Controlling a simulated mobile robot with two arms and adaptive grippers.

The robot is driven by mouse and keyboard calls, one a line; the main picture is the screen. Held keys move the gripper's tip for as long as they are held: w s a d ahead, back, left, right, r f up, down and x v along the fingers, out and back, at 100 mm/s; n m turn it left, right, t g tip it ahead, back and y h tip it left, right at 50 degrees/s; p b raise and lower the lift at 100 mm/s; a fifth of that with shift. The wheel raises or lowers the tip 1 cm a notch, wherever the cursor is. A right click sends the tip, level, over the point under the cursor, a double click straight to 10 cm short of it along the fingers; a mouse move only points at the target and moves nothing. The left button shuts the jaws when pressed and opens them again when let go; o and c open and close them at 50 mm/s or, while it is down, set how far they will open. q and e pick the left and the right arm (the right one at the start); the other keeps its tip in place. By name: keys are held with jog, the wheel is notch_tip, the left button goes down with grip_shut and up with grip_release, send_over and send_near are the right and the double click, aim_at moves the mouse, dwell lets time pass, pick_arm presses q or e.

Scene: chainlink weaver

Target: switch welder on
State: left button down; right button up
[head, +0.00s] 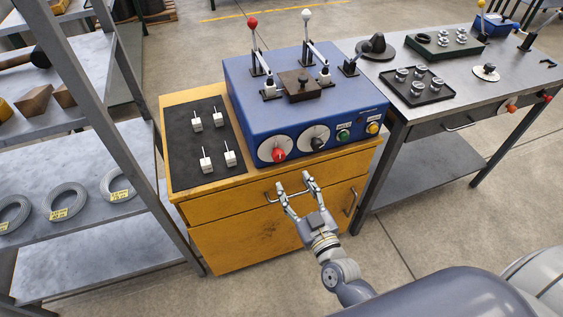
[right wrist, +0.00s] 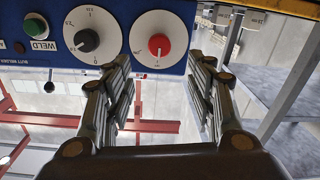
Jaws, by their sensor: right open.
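The welder is a blue box (head: 300,105) on a yellow wooden cabinet. Its front has a white dial with a red knob (head: 278,155) at the left and a white dial with a black knob (head: 316,143) beside it. A green button (head: 343,135) sits further right. My right gripper (head: 292,180) is open and empty in front of the cabinet, just below the dials. In the right wrist view the picture is turned over, and the red knob (right wrist: 159,45) appears between and beyond the open fingers (right wrist: 163,72), apart from them. My left gripper is not in view.
Two levers with red (head: 252,23) and white (head: 306,14) balls rise from the welder top. A black mat (head: 180,147) with several small white blocks lies left of it. A grey shelf (head: 95,110) stands left, and a metal bench (head: 455,85) right. Drawer handles (head: 350,203) protrude below.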

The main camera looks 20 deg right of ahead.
aim_at(280, 158)
jog(key=w, duration=0.6)
jog(key=w+p, duration=0.1)
jog(key=w, duration=0.3)
jog(key=shift+a+f, duration=0.1)
jog(key=shift+a, duration=0.2)
jog(key=c, duration=1.1)
